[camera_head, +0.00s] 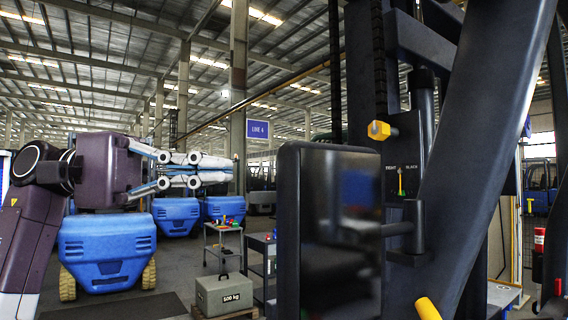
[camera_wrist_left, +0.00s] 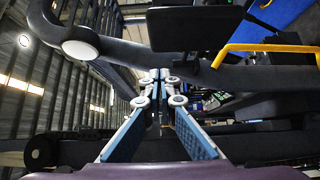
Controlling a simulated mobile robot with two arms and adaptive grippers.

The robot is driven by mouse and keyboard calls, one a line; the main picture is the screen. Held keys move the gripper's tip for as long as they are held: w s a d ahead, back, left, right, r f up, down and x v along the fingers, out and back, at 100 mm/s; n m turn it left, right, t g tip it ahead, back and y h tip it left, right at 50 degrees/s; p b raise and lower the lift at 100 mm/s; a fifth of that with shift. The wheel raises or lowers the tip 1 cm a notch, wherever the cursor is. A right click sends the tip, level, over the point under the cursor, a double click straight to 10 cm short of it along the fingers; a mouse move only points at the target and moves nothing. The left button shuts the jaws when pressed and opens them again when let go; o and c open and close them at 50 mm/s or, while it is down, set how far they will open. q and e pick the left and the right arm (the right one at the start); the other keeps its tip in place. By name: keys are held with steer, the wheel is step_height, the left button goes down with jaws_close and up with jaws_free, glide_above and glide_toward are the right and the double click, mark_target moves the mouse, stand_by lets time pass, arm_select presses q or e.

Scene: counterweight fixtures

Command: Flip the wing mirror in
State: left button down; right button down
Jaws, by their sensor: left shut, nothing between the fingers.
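The wing mirror (camera_head: 340,225) is a large black rounded rectangle with a glossy dark face in the head view. It stands upright on a short dark arm (camera_head: 397,229) fixed to a thick black post at its right. My left gripper (camera_head: 230,170) is shut and empty, left of the mirror in the picture, pointing right, with a visible gap between its tips and the mirror's left edge. Its shut fingertips also show in the left wrist view (camera_wrist_left: 161,74). A dark block at the top there may be the mirror; I cannot tell. My right gripper is out of view.
A thick black slanted beam (camera_head: 490,150) fills the right side. A yellow hexagonal knob (camera_head: 379,130) sticks out above the mirror, and a yellow handle (camera_head: 427,309) is below. A 500 kg block (camera_head: 224,295), a trolley (camera_head: 223,240) and blue vehicles (camera_head: 105,245) stand behind.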

mark_target(284, 169)
arm_select(q)
steer(key=shift+s+d+p, duration=0.4)
steer(key=shift+s+d, duration=0.3)
steer(key=shift+d, duration=0.8)
steer(key=shift+s+d+p, duration=0.4)
steer(key=shift+s+d, duration=0.35)
steer(key=shift+d, duration=0.8)
steer(key=shift+s+d+p, duration=0.4)
steer(key=shift+s+d, duration=0.3)
steer(key=shift+d, duration=0.8)
steer(key=shift+a, duration=0.1)
